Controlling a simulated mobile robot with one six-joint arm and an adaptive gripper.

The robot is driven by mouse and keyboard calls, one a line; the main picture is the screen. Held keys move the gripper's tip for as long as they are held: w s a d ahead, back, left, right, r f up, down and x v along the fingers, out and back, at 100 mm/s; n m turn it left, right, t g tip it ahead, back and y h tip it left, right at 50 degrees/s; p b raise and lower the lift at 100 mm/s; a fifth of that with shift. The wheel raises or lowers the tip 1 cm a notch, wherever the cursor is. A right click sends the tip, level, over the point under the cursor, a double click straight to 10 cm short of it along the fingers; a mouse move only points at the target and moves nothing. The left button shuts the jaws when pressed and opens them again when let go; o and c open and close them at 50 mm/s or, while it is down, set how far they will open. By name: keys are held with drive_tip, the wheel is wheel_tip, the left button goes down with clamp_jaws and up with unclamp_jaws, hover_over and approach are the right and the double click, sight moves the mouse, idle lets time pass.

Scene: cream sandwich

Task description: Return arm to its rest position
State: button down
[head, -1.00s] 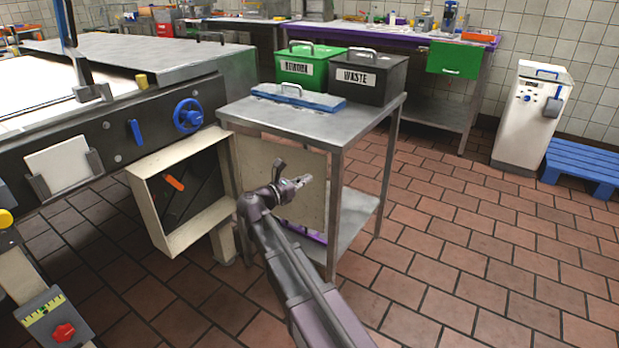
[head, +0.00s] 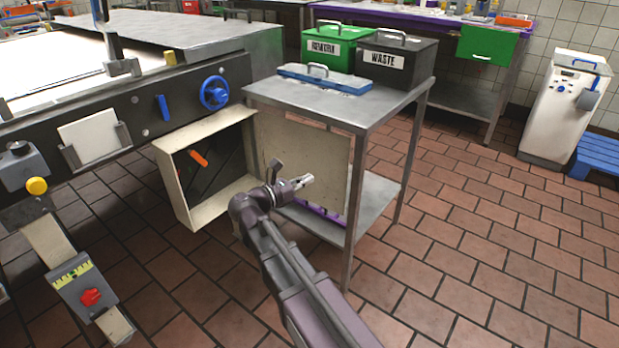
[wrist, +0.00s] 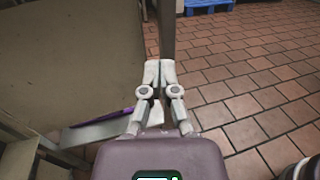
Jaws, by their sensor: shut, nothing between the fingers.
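My gripper (head: 305,181) is shut and empty in the head view, at the end of my arm in front of the small metal table (head: 385,118). In the wrist view my gripper (wrist: 160,68) shows its two pale fingers together at the tips, with nothing between them. Behind the fingers is a table leg (wrist: 167,28). An open beige door panel (head: 315,150) stands just behind my gripper in the head view. It belongs to a box (head: 180,205) with an orange handle (head: 199,159) inside.
On the metal table are a green bin (head: 330,48), a black waste bin (head: 398,64) and a blue tool (head: 320,79). A large machine with a blue handwheel (head: 214,92) is at left. A white cabinet (head: 565,110) and blue pallet (head: 598,158) stand at right. Tiled floor at right is open.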

drive_tip(key=s+d+f+m+g+y+p, duration=0.1)
drive_tip(key=s+d+f+m+g+y, duration=0.35)
drive_tip(key=d+f+m, duration=0.55)
drive_tip(key=s+d+f+m+g+y+p, duration=0.1)
drive_tip(key=s+d+f+m+g+y, duration=0.15)
drive_tip(key=s+m+y, duration=0.35)
drive_tip(key=s+d+f+m+g+y+p, duration=0.25)
drive_tip(key=s+m+y, duration=0.25)
drive_tip(key=m, duration=0.4)
wheel_tip(320, 180, up, 38)
drive_tip(key=p, duration=3.7)
drive_tip(key=shift+a, duration=0.2)
drive_tip(key=shift+r+g+h, duration=0.1)
drive_tip(key=shift+g+h, duration=0.15)
drive_tip(key=shift+d, duration=0.1)
